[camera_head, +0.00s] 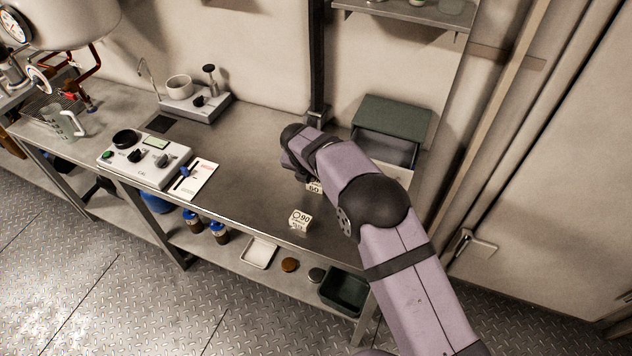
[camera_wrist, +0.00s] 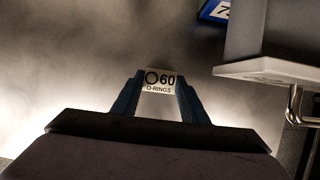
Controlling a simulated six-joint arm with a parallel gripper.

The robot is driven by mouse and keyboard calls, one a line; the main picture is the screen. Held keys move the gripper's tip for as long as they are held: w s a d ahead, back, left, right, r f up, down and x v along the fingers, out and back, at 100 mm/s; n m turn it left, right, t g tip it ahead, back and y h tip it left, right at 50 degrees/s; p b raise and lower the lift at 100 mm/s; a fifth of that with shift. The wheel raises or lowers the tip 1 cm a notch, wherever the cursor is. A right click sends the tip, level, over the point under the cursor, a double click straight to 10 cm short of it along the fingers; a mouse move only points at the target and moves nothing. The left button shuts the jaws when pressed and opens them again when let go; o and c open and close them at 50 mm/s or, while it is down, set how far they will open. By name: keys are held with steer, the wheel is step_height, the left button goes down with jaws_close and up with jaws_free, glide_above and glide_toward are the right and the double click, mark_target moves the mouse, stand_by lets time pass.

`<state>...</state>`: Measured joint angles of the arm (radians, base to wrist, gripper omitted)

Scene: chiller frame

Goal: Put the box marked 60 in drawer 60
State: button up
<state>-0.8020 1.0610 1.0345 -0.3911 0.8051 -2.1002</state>
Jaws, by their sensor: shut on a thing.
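The box marked 60 (camera_wrist: 160,80) is white, with "O-RINGS" printed under the number. In the wrist view my gripper (camera_wrist: 158,95) is shut on it, one blue finger on each side. In the head view the box (camera_head: 314,187) shows partly below my gripper (camera_head: 300,172), over the bench. A green-topped drawer cabinet (camera_head: 392,120) stands at the back right, with a drawer (camera_head: 388,150) pulled open. In the wrist view an open drawer (camera_wrist: 270,70) with a metal handle is at the upper right. Its number does not show.
A box marked 90 (camera_head: 299,218) sits near the bench's front edge. A blue label (camera_wrist: 214,9) shows partly beside the drawer. A control unit (camera_head: 144,160) and a white card (camera_head: 195,181) lie left. The bench middle (camera_head: 245,150) is clear.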

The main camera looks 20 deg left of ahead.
step_height(320, 180, up, 18)
steer(key=b, duration=0.1)
stand_by(0.6)
step_height(320, 180, up, 8)
steer(key=m+h+p, duration=0.1)
steer(key=m+p, duration=0.2)
steer(key=p, duration=0.3)
glide_above(378, 157)
steer(key=s+a, duration=0.1)
steer(key=s, duration=0.4)
steer(key=d+f+p, duration=0.2)
steer(key=d, duration=0.2)
steer(key=shift+w+a+f+n+y+p, duration=0.15)
steer(key=shift+a+f+n+p, duration=0.3)
steer(key=shift+f, duration=1.95)
steer(key=shift+w+a+f+n+y+p, duration=0.1)
steer(key=shift+a+f+n+y+p, duration=0.35)
steer(key=shift+f, duration=2)
steer(key=shift+w+a+f+n+h+p, duration=0.25)
steer(key=shift+f+n, duration=0.35)
steer(key=shift+f, duration=1.8)
steer(key=shift+s+f, duration=0.15)
